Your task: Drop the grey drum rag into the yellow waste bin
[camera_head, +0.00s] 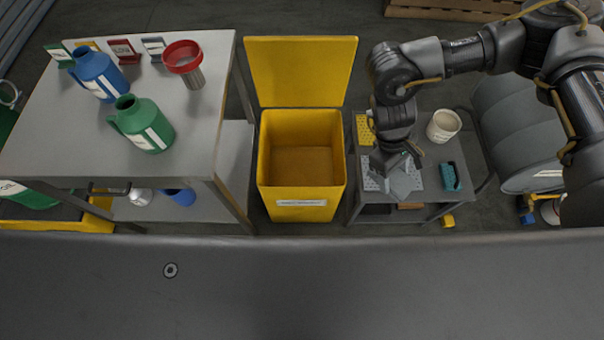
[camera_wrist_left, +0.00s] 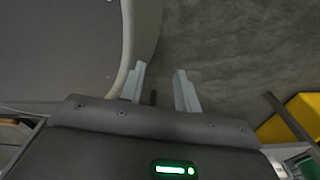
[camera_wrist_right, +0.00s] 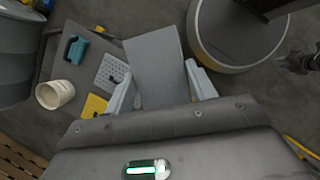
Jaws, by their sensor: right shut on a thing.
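The grey drum rag (camera_wrist_right: 157,65) is held between the two fingers of my right gripper (camera_wrist_right: 163,92) and sticks out ahead of them in the right wrist view. In the head view my right gripper (camera_head: 396,160) hangs over the small side table, with the rag (camera_head: 399,183) below it. The yellow waste bin (camera_head: 301,202) stands left of that table with its lid (camera_head: 302,70) up; the inside that shows looks empty. My left gripper (camera_wrist_left: 160,85) is open and empty in the left wrist view, outside the head view.
The side table (camera_head: 434,205) carries a white tub (camera_head: 443,126), a teal tool (camera_head: 450,177) and a perforated plate.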

